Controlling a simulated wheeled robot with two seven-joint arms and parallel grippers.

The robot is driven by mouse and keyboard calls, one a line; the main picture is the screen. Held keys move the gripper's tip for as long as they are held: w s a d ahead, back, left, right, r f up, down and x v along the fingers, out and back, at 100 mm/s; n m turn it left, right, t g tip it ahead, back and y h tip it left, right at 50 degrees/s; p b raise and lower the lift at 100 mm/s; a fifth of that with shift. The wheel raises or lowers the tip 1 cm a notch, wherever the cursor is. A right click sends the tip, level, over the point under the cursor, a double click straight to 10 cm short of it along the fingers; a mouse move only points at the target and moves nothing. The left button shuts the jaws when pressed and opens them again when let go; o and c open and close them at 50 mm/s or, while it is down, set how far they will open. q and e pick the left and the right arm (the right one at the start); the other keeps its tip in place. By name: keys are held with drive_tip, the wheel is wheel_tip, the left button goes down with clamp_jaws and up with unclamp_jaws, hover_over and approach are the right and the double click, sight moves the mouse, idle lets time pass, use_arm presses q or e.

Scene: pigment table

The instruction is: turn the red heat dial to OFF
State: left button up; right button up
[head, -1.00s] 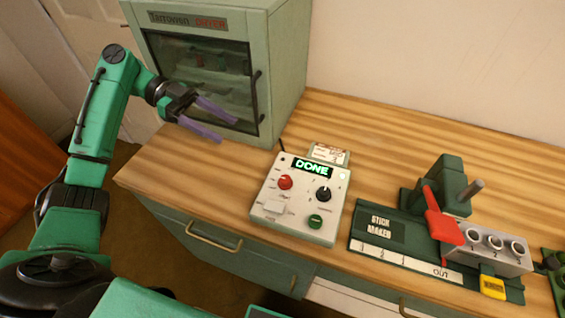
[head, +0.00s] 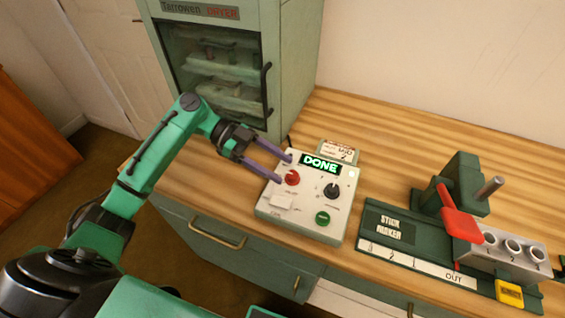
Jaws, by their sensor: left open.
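The red heat dial (head: 292,178) sits on the upper left of the white control box (head: 338,226), below a green-lit display (head: 321,164) that reads DONE. My left gripper (head: 284,170) is open, its two purple fingers pointing right at the dial. One fingertip is above the dial and the other is just left of it or at its edge. I cannot tell whether either touches it. The dial's pointer and markings are too small to read. My right gripper is not in view.
A black dial (head: 331,191), a green button (head: 322,218) and a pale switch (head: 281,201) share the box. The green dryer cabinet (head: 297,70) stands behind left. The stick maker (head: 390,228) with its red lever (head: 461,224) is at right. Bare wooden tabletop (head: 400,150) lies behind.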

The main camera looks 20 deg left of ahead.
sight(293, 177)
use_arm(q)
drive_tip(key=shift+x, duration=0.85)
clamp_jaws()
drive_tip(key=shift+t, duration=0.3)
drive_tip(key=n+t+p, duration=0.2)
drive_tip(key=t+p, duration=0.1)
drive_tip(key=s+n+t+p, duration=0.1)
drive_tip(key=n, duration=0.1)
drive_tip(key=shift+r+y, duration=0.25)
drive_tip(key=shift+y, duration=0.05)
drive_tip(key=n+t+p, duration=0.1)
drive_tip(key=n+t+y+p, duration=0.1)
drive_tip(key=n+t+p, duration=0.1)
drive_tip(key=shift+s+d+t+p, duration=0.2)
drive_tip(key=shift+s+t+p, duration=0.1)
drive_tip(key=shift+p, duration=0.05)
drive_tip(key=shift+s+d+f+n+t+y+p, duration=0.1)
drive_tip(key=shift+f+n+t+y+p, duration=0.05)
drive_tip(key=shift+n+t+y+p, duration=0.85)
